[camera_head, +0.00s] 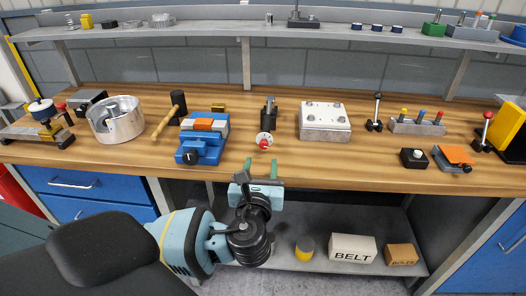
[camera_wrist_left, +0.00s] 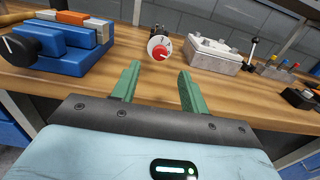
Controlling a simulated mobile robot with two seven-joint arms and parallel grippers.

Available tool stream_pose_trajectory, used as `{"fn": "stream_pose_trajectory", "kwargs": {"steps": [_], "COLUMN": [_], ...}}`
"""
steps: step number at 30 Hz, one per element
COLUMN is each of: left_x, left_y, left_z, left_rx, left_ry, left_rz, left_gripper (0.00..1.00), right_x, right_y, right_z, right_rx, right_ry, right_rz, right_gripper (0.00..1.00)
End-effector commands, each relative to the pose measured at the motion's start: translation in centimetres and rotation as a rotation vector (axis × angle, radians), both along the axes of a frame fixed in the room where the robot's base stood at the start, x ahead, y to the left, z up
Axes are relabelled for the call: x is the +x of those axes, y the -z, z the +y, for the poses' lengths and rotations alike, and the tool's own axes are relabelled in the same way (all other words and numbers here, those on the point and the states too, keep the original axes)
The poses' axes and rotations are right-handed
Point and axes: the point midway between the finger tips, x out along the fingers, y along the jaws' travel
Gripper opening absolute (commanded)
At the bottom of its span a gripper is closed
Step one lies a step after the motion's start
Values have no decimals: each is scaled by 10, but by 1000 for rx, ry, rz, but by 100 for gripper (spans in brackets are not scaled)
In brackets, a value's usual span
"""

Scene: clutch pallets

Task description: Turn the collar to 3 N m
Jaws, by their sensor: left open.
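A small dark device (camera_head: 269,112) stands near the middle of the workbench. On its front is a round white dial face with a red centre (camera_head: 265,140), which looks like the collar; the dial also shows in the left wrist view (camera_wrist_left: 160,48). The dark marks on it are too small to read. My left gripper (camera_head: 261,168) is at the bench's front edge, just short of the dial. Its green fingers are apart and empty, and in the left wrist view the gripper (camera_wrist_left: 158,82) points toward the dial without touching it. My right gripper is not in view.
A blue vise (camera_head: 203,145) stands to the left of the dial, with a mallet (camera_head: 170,115) beyond it. A grey block with bolts (camera_head: 325,124) stands to the right. The wood around the dial is clear. A shelf (camera_head: 290,258) below holds boxes.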

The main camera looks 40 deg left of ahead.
Motion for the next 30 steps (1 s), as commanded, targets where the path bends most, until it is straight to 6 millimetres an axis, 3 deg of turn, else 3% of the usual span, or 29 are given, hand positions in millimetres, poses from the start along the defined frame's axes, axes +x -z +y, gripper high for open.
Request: {"fn": "stream_pose_trajectory", "kwargs": {"steps": [12, 23, 30], "left_x": [47, 53, 53], "left_y": [0, 0, 1], "left_z": [30, 33, 33], "left_rx": [0, -2, -2], "left_ry": [-3, -1, -1], "left_rz": [1, 1, 2], "left_gripper": [44, 44, 17], "right_x": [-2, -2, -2], "right_y": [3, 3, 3], "right_z": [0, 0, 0], "right_rx": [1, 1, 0], "right_ry": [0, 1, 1], "right_rz": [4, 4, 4], "right_gripper": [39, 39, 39]}}
